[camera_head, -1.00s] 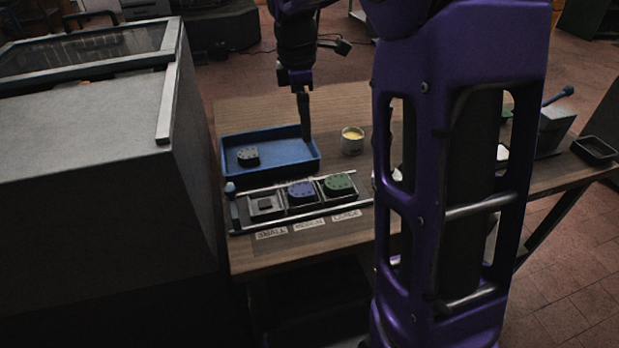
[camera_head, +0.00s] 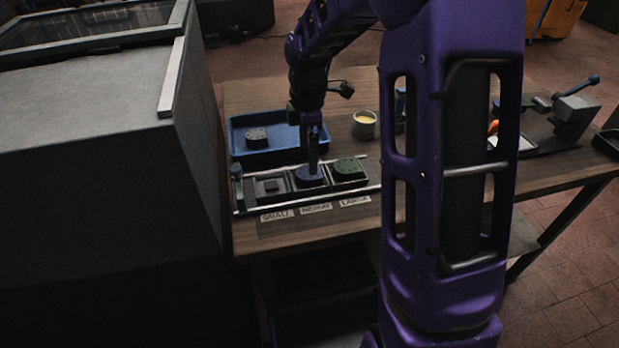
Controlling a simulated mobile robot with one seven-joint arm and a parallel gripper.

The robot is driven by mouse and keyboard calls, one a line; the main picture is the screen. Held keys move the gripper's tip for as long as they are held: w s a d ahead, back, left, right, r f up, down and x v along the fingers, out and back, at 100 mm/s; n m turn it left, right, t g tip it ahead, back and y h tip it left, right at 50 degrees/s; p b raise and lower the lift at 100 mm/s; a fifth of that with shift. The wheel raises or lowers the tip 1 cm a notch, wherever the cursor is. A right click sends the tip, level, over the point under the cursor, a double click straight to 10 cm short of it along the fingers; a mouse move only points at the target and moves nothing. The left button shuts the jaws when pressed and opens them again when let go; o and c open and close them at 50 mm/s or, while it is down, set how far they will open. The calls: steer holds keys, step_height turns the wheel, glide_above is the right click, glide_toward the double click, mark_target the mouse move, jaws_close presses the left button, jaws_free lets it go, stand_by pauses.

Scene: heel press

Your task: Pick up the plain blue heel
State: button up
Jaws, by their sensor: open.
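A blue heel (camera_head: 304,179) lies in the middle slot of the dark three-slot rack, behind the label that reads MEDIUM. My gripper (camera_head: 313,167) points down right over this heel, with its fingers in front of part of it. The jaws are open; whether the fingertips touch the heel or straddle it I cannot tell. A green heel (camera_head: 348,168) sits in the right slot, by the LARGE label. The left slot (camera_head: 270,188) by the SMALL label holds only a small dark block. A dark heel (camera_head: 257,135) lies in the blue tray.
The blue tray (camera_head: 240,151) stands behind the rack. A cup with yellow contents (camera_head: 364,124) stands right of the tray. A large grey cabinet (camera_head: 90,150) borders the table at left. A grey device with a blue-tipped lever (camera_head: 572,112) stands at far right.

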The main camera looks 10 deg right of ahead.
mark_target(308, 177)
step_height(308, 177, down, 5)
steer(key=shift+s+d+f+b, duration=0.1)
steer(key=shift+d+f+b, duration=0.05)
steer(key=shift+b, duration=0.45)
steer(key=c, duration=1.4)
